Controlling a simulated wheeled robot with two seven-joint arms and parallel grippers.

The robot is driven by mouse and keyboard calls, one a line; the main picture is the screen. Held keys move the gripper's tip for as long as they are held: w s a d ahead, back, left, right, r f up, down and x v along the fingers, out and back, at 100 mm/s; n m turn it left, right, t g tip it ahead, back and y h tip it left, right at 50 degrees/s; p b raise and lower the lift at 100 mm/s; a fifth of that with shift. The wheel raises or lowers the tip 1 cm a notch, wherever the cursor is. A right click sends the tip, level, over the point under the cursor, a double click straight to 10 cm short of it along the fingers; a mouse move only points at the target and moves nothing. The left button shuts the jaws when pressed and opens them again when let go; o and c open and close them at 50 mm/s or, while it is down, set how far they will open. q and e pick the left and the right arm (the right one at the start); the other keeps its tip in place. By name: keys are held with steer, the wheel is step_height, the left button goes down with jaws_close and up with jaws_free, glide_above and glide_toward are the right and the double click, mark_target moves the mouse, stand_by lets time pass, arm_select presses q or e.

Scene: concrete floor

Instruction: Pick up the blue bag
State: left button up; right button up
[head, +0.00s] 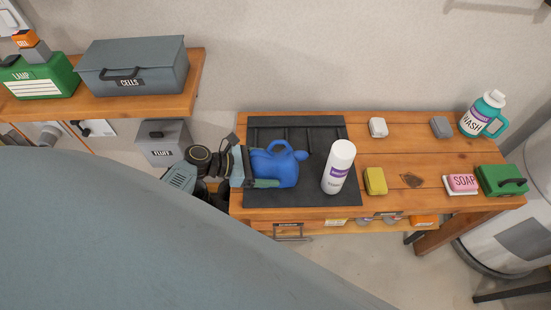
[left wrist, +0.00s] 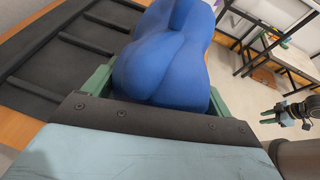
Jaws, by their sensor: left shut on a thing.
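The blue bag (head: 275,166) looks like a rounded blue jug with a loop handle. It is on the black ribbed mat (head: 318,128) at the left of the wooden table. My left gripper (head: 263,183) reaches in from the left and is shut on its lower part. In the left wrist view the blue bag (left wrist: 165,65) fills the space between the green fingers. I cannot tell whether it still touches the mat. At the right edge of the left wrist view is what looks like my right gripper (left wrist: 290,115), away from the bag and too small to read.
Further right are a yellow sponge (head: 375,181), pink soap (head: 463,183), a green case (head: 502,180) and a wash jug (head: 483,114). A grey box (head: 165,142) stands left of the table.

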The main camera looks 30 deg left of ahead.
arm_select(q)
steer(key=c, duration=0.9)
